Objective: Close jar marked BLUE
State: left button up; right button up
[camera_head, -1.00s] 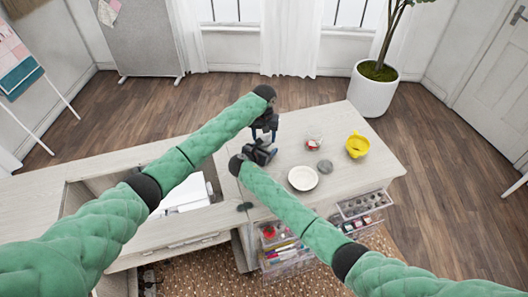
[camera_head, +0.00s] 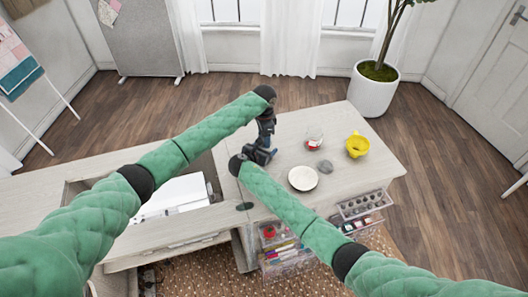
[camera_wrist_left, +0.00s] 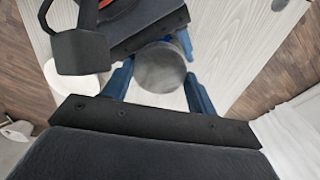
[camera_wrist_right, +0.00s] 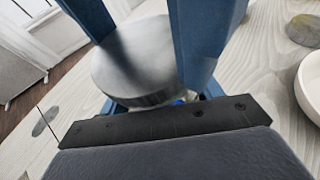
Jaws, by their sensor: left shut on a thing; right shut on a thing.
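My left gripper (camera_head: 266,133) points down over the left part of the tabletop, directly above my right gripper (camera_head: 258,155). The left gripper is shut on a round grey lid, seen between its blue fingers in the left wrist view (camera_wrist_left: 160,68) and in the right wrist view (camera_wrist_right: 138,58). My right gripper is shut on the jar below the lid; only a small bluish bit of the jar (camera_wrist_right: 185,99) shows under the lid's rim. The lid hides the rest. I cannot tell whether the lid is seated on the jar. No label is readable.
On the table (camera_head: 365,185) stand a glass jar with red contents (camera_head: 314,143), a loose grey lid (camera_head: 325,166), a white bowl (camera_head: 303,178) and a yellow object (camera_head: 357,146). Clear drawers (camera_head: 362,206) stick out at the front.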

pick_arm(q)
jog(key=o, duration=1.1)
jog(key=shift+r, duration=2.25)
jog(key=shift+c, duration=0.4)
